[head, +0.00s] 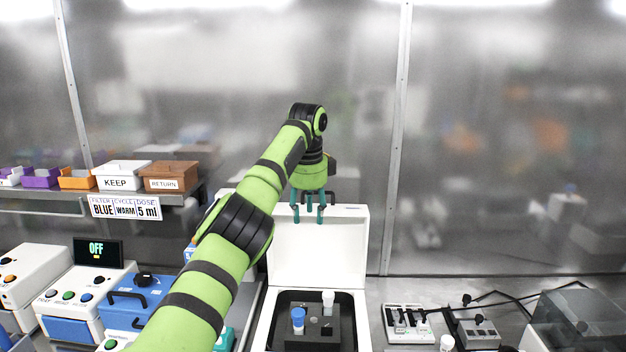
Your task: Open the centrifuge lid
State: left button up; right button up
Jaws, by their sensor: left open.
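The white box-shaped device that I take to be the centrifuge (262,325) stands at bottom centre. Its white lid (335,255) stands upright at the back, so the dark interior shows. Inside is a dark block with a blue-capped tube (298,318) and a white-capped tube (328,300). My left gripper (309,220) points down at the upper edge of the lid, its teal fingers apart and nothing seen between them. I cannot tell whether the fingers touch the lid. My right gripper is not in view.
At right are small white units (408,322), cables and a dark clear-sided box (575,318).

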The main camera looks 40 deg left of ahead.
aim_at(333, 253)
jog(key=i+j, duration=0.35)
jog(key=j, duration=0.15)
jog(key=i+j, duration=0.4)
jog(key=j, duration=0.1)
